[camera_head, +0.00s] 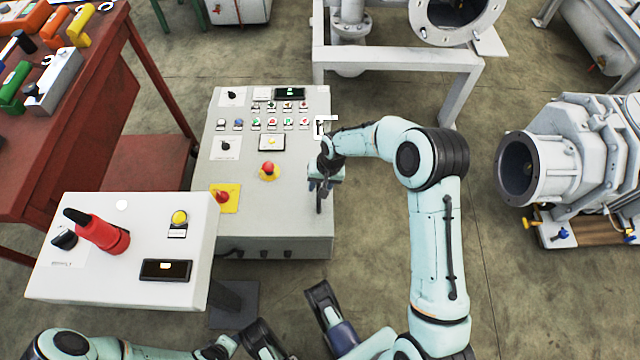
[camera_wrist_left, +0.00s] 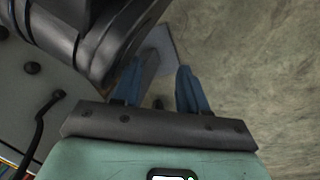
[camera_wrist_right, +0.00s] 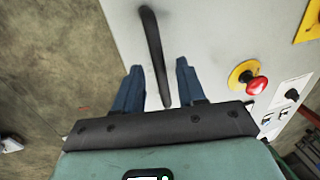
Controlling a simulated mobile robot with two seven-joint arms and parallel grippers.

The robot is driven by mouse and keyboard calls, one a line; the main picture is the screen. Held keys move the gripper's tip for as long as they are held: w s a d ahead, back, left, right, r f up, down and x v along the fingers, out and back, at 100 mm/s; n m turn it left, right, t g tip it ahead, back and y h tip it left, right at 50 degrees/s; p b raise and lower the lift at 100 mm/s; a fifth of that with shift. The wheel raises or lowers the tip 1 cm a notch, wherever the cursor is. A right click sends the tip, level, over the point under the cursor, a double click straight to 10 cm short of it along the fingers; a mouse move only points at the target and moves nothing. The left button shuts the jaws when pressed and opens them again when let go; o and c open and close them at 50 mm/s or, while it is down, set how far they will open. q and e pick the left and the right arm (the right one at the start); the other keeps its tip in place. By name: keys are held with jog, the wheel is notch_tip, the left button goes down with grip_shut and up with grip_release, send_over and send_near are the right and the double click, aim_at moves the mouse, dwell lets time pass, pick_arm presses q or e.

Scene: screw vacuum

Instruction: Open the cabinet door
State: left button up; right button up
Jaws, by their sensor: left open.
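The grey cabinet (camera_head: 276,205) stands in the middle of the head view, with a dark bar handle (camera_head: 319,202) near its right edge. In the right wrist view the handle (camera_wrist_right: 152,45) runs down the grey door face, its lower end between my right fingers. My right gripper (camera_wrist_right: 158,72) is open with a finger on either side of the handle and visible gaps to it. In the head view my right gripper (camera_head: 321,187) is at the handle. My left gripper (camera_wrist_left: 160,82) is open and empty, above the floor, with a dark arm link close by.
A white control box (camera_head: 110,280) with a red knob stands at front left. The cabinet carries buttons, a red emergency stop (camera_head: 268,170) and a yellow-backed switch (camera_head: 224,197). A red workbench (camera_head: 125,75) is left; pump machinery (camera_head: 575,155) is right. Floor (camera_head: 520,290) is open at lower right.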

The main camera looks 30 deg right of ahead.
grip_shut()
jog(key=shift+r, duration=0.15)
